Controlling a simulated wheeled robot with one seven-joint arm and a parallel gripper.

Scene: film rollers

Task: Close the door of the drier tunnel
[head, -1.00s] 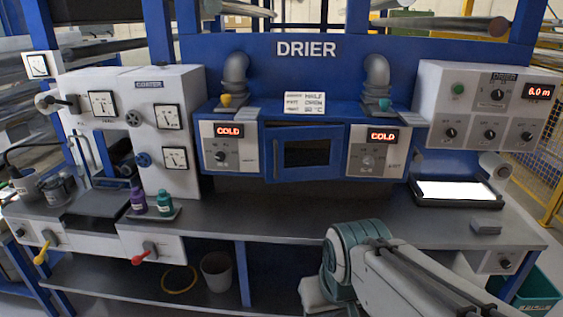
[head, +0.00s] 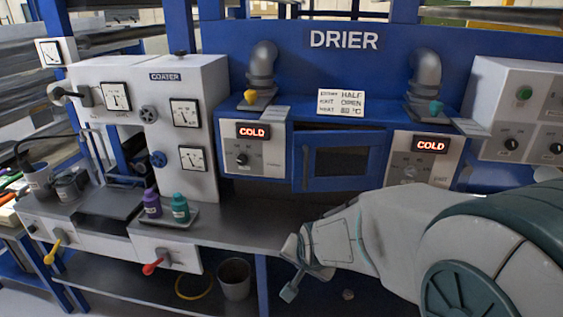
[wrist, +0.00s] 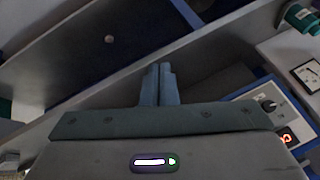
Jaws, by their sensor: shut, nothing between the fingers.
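The drier tunnel door (head: 343,160) is a blue-framed panel with a dark window, between the two control boxes under the DRIER sign in the head view. The door is not clear in the wrist view.
A purple bottle (head: 152,203) and a teal bottle (head: 180,208) stand on a small tray at the bench's left. A red-handled lever (head: 152,267) sticks out at the front. The bench top (head: 255,226) before the door is clear. A grey bin (head: 234,279) is underneath.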

